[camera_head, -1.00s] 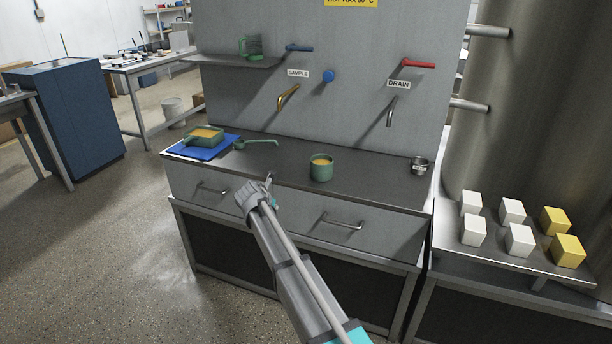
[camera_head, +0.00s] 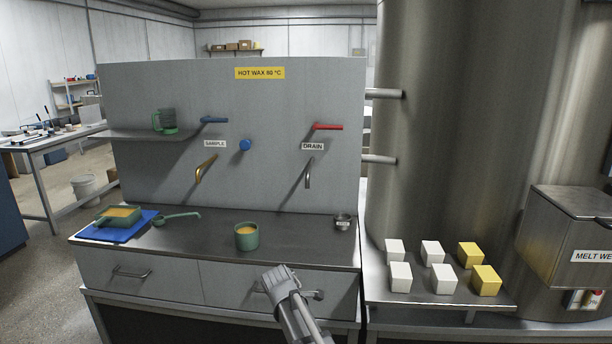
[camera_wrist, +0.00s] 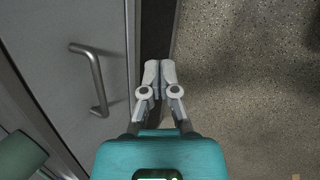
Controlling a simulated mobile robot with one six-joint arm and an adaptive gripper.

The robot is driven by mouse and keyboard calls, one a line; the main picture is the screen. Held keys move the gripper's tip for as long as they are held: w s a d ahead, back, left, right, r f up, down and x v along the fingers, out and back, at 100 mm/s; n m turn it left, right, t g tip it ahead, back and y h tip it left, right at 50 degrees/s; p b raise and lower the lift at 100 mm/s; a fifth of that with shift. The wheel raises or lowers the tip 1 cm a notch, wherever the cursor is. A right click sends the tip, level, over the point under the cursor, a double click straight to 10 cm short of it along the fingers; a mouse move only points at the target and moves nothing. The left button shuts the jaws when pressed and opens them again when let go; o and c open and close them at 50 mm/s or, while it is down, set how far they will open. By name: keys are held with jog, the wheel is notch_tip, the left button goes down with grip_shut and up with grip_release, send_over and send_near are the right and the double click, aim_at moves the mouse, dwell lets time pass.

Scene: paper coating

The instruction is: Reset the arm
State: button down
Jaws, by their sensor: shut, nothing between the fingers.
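My gripper (camera_head: 316,295) is in front of the drawer fronts of the grey counter, below its top, at the lower middle of the head view. In the wrist view my gripper (camera_wrist: 160,68) points ahead with both fingers together and nothing between them. A drawer handle (camera_wrist: 92,80) lies to the left of the fingers and apart from them. Speckled floor (camera_wrist: 250,60) shows to their right.
The counter (camera_head: 300,240) bears a green cup (camera_head: 247,243) with yellow content, a green ladle (camera_head: 165,219), a blue mat (camera_head: 138,232) with a green tray (camera_head: 101,214), and a small metal cup (camera_head: 343,225). White and yellow blocks (camera_head: 486,284) stand on a shelf at right.

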jog(key=s+d+f+m+g+y, duration=0.2)
jog(key=s+d+m+g, duration=0.2)
jog(key=s+d+m, duration=1.6)
notch_tip(320, 180, up, 19)
jog(key=n+p, duration=0.2)
jog(key=p, duration=1.6)
jog(key=shift+w+d+p, duration=0.2)
jog(key=shift+w+p, duration=0.1)
jog(key=shift+w, duration=0.15)
